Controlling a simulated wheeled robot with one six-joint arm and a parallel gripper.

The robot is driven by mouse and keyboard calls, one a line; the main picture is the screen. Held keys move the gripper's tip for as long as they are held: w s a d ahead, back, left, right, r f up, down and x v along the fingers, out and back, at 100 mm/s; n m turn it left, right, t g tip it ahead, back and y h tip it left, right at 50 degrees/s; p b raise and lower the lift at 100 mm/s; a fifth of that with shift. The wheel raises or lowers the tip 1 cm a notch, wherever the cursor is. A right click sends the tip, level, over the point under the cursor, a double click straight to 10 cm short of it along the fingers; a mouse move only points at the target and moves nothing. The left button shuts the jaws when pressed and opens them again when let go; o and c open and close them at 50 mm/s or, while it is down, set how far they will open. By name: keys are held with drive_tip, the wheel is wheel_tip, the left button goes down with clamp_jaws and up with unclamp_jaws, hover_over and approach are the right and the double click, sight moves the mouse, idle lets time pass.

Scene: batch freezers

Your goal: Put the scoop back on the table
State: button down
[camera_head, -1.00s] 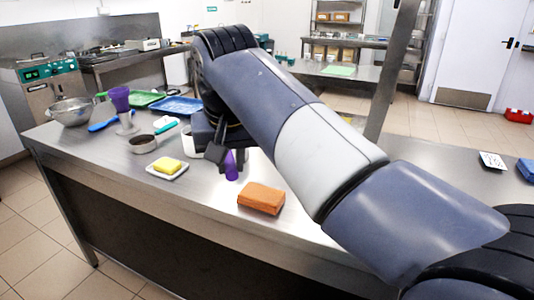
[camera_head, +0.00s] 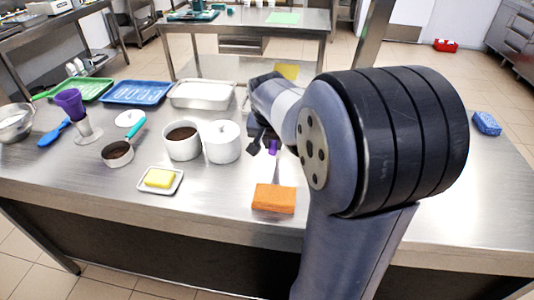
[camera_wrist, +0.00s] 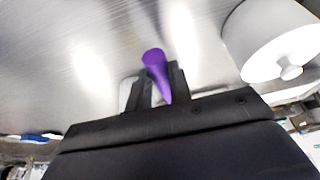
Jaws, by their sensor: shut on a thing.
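In the wrist view my gripper (camera_wrist: 160,84) is shut on the purple scoop (camera_wrist: 154,60). Only a tapering purple part with a rounded end shows, sticking out between the two black fingers; the rest of the scoop is hidden. In the head view a small bit of purple (camera_head: 273,147) shows below the end of my arm, right of the white lidded pot. The steel table (camera_head: 222,210) lies beneath it. I cannot tell whether the scoop touches the table.
The white lidded pot (camera_head: 222,142) stands close left of my gripper. A brown-filled white pot (camera_head: 183,142), a teal-handled cup (camera_head: 117,152) and a yellow block on a dish (camera_head: 160,178) lie farther left. An orange block (camera_head: 274,198) lies nearer. Front-middle table is bare.

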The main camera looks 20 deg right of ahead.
sight(273, 168)
drive_tip(key=shift+f, duration=3.5)
drive_tip(key=shift+f, duration=0.1)
drive_tip(key=c, duration=1.3)
unclamp_jaws()
drive_tip(key=v, duration=1.2)
